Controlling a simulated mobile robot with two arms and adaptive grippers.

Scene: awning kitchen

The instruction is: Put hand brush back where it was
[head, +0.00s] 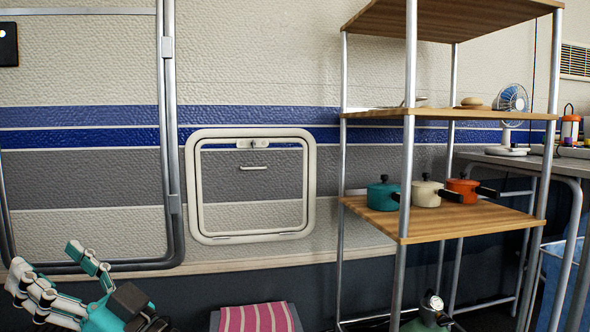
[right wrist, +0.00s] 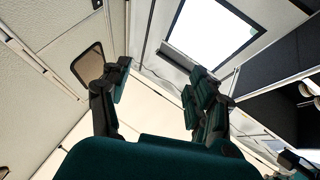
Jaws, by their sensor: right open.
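I cannot make out a hand brush in either view. My right gripper (head: 47,265), with teal and pale grey fingers, is at the lower left of the head view, in front of the trailer wall. In the right wrist view its two dark teal fingers (right wrist: 158,88) stand wide apart with nothing between them. My left gripper cannot be identified in either view.
A metal-framed shelf (head: 385,228) on the right holds several pots, with a small fan (head: 511,100) above. A closed hatch (head: 250,222) is in the wall. A pink striped cloth (head: 257,318) lies at the bottom. A table (head: 500,160) stands far right.

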